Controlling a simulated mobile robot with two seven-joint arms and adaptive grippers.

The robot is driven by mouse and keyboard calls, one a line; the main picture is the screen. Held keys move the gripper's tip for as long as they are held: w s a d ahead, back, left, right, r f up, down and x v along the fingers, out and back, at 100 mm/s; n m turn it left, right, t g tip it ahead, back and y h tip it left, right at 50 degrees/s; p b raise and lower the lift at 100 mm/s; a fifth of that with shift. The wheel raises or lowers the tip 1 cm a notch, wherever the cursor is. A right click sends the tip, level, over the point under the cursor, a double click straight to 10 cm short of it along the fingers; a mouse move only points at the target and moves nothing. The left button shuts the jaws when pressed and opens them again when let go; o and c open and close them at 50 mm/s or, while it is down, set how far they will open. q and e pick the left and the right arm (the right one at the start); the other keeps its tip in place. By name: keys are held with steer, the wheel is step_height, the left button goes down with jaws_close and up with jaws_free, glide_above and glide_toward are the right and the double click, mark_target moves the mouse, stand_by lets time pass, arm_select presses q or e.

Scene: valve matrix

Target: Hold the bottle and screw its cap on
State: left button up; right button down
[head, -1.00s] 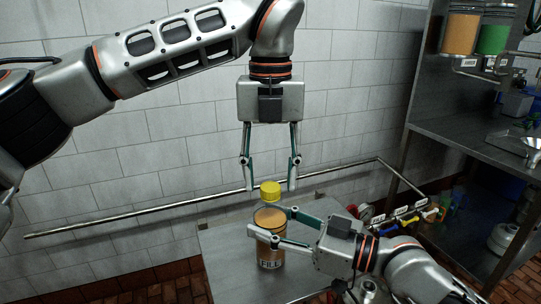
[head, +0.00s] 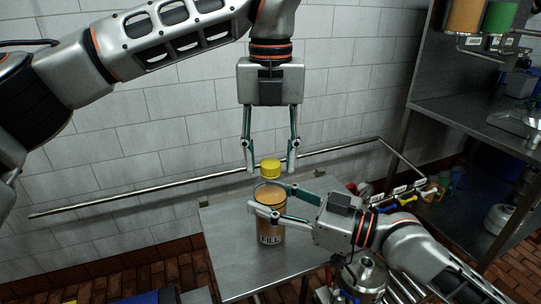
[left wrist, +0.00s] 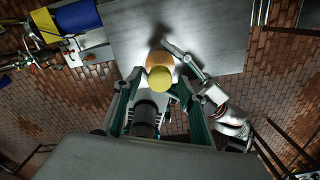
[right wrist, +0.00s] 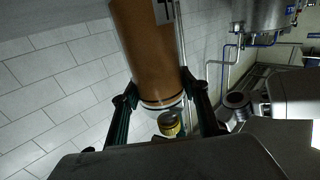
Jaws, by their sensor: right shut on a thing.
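The bottle (head: 271,215), orange-brown with a FILL label, is upright above the metal table in the head view. My right gripper (head: 258,197) is shut around its upper part; the bottle also fills the right wrist view (right wrist: 148,50). The yellow cap (head: 270,168) appears just above the bottle's top; I cannot tell whether it touches. In the left wrist view the cap (left wrist: 160,78) lies between the fingers, over the bottle's top (left wrist: 159,58).
The metal table (head: 225,245) has bare room left of the bottle. A rail (head: 120,205) runs along the tiled wall behind. A metal shelf unit (head: 470,115) with orange and green containers stands at the right. Coloured-handled valves (head: 410,200) sit beside the table.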

arm_select(q)
steer(key=shift+r, duration=0.1)
step_height(320, 180, up, 12)
stand_by(0.7)
arm_select(e)
steer(key=c, duration=1.1)
jaws_free()
steer(key=shift+o, duration=0.2)
steer(key=v, duration=1.2)
